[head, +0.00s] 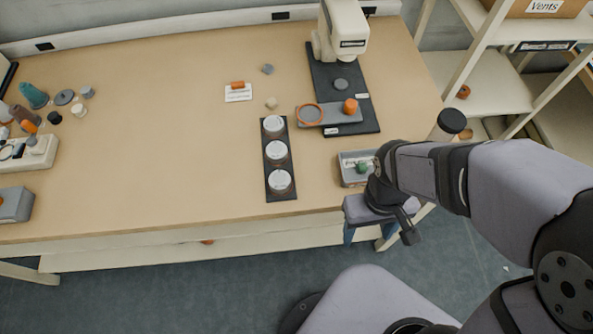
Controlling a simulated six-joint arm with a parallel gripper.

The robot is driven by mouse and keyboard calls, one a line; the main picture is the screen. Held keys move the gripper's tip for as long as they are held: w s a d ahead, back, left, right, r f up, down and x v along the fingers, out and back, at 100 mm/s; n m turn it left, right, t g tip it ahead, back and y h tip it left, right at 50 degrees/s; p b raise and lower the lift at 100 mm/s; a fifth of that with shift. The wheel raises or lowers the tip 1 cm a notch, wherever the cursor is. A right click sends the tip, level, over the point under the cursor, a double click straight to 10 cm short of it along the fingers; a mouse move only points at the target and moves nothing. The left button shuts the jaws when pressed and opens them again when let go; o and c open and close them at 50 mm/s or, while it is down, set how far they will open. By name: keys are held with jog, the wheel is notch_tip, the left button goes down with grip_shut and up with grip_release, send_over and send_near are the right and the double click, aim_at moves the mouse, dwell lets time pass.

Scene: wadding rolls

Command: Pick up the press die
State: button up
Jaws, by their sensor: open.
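No label marks the press die, so I cannot tell for certain which piece it is. A small grey round piece (342,84) lies on the black base plate (369,123) below the beige press (345,30). An orange cylinder (350,106) stands on a grey tray (345,118), beside an orange-rimmed disc (310,114). A green-topped piece (362,168) sits in a small grey bin (350,181) at the front right. My gripper (405,222) is open, by the table's front right edge, just below and right of that bin and apart from the press. Its fingers are partly hidden.
A black rack (269,171) holds three white-topped jars. A card (238,96) carries an orange roll. Spools and small parts crowd the far left, near a grey box (14,205). Shelves (490,85) stand on the right. The table's left middle is clear.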

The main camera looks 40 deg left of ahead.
aim_at(280, 179)
jog(key=shift+n+t+y, duration=0.4)
jog(key=shift+n+y, duration=0.1)
jog(key=shift+n, duration=0.3)
jog(key=s+a+r+p, duration=0.1)
jog(key=a, duration=0.5)
jog(key=s+a+r, duration=0.1)
jog(key=a+r, duration=0.1)
jog(key=a, duration=0.5)
jog(key=s+a+r+p, duration=0.1)
jog(key=a+r, duration=0.1)
jog(key=a, duration=0.4)
jog(key=shift+a+p, duration=0.2)
jog(key=shift+p, duration=0.15)
jog(key=a+r+m, duration=0.1)
jog(key=w+a+r+m, duration=0.1)
jog(key=a, duration=0.1)
jog(key=a+r+m+y, duration=0.1)
jog(key=r+m, duration=0.1)
jog(key=shift+w+a+r, duration=0.1)
jog(key=shift+w+a, duration=0.1)
jog(key=shift+w, duration=0.1)
jog(key=shift+s+d+m, duration=0.2)
jog(key=shift+d+m, duration=0.25)
jog(key=shift+m, duration=1.25)
jog(key=shift+w+f+p, duration=0.1)
jog(key=shift+f+p, duration=0.8)
jog(key=shift+f, duration=2.85)
jog(key=c, duration=1.4)
